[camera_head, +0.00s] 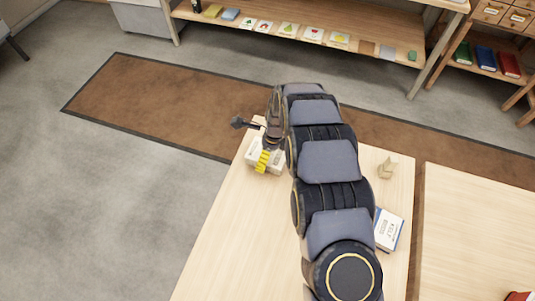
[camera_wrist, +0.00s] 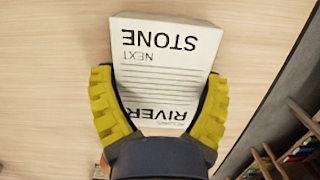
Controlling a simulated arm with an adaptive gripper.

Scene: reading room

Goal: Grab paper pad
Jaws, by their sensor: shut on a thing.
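The paper pad (camera_wrist: 165,70) is a thick white block with ruled lines and the printed words STONE, NEXT and RIVER, upside down in the wrist view. My gripper (camera_wrist: 159,98) is shut on it, with a yellow finger against each side. In the head view the pad (camera_head: 252,156) is at the far left corner of the light wooden table (camera_head: 235,220), partly hidden by my gripper (camera_head: 263,160). I cannot tell whether the pad touches the tabletop.
A white and blue box or book (camera_head: 388,230) and a small tan object (camera_head: 386,168) stand on the table, right of my arm. Another table (camera_head: 480,220) is close on the right. A low shelf (camera_head: 300,38) with cards stands beyond the brown rug (camera_head: 150,100). The table's left front is clear.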

